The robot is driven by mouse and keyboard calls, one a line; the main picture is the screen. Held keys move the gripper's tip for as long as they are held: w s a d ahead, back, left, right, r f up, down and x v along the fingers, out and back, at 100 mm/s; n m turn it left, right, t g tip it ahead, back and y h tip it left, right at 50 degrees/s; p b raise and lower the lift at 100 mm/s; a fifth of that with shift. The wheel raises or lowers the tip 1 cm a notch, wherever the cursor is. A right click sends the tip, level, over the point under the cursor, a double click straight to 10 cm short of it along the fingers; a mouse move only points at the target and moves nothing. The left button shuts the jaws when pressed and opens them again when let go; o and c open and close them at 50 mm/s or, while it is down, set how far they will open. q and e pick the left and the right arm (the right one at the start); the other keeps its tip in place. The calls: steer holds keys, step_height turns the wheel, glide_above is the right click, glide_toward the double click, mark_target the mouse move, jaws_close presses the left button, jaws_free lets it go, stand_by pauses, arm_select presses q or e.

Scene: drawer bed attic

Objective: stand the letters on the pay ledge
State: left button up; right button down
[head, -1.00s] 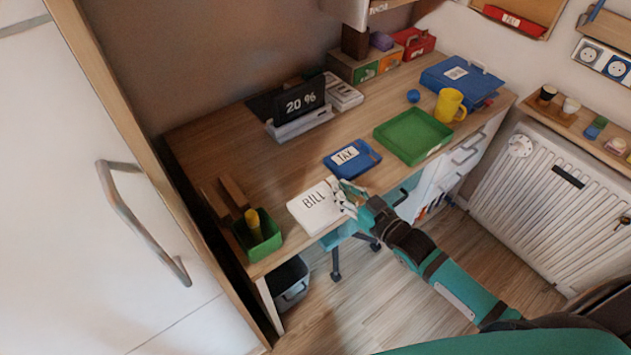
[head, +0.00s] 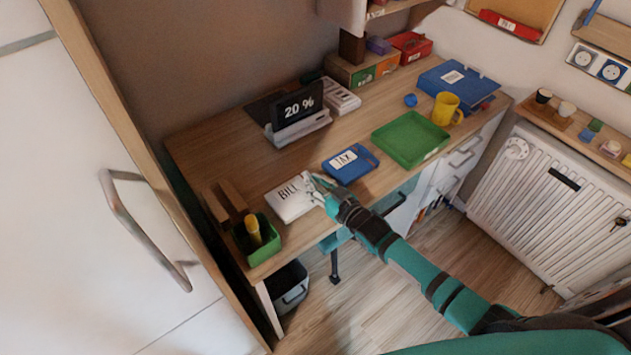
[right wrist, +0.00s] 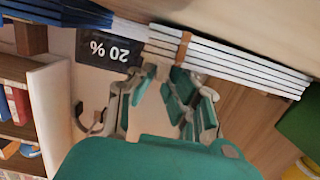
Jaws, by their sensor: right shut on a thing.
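The white letters marked BILL (head: 291,197) lie flat in the head view, at the desk's front left. In the right wrist view their layered edges (right wrist: 245,68) show as a thick white stack. My right gripper (head: 312,186) is shut on the stack's right edge; its fingers (right wrist: 168,82) reach that edge in the wrist view. I cannot tell whether the stack touches the desk. A blue pile marked TAX (head: 350,162) lies to its right. My left gripper is not in view.
A black 20 % sign (head: 299,105) stands behind the letters. A green pot (head: 268,243) is at their left, a green tray (head: 410,138) and yellow mug (head: 446,108) farther right. A narrow ledge (head: 572,125) with small items runs above the radiator (head: 550,185).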

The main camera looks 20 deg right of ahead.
steer(key=c, duration=1.4)
jaws_free()
steer(key=shift+o, duration=0.2)
steer(key=shift+f, duration=0.1)
steer(key=shift+f+b, duration=0.25)
steer(key=shift+b, duration=0.1)
steer(key=v, duration=1.7)
steer(key=shift+s+r+b, duration=0.25)
steer(key=shift+r+b, duration=0.05)
steer(key=shift+b, duration=0.15)
steer(key=shift+a, duration=0.1)
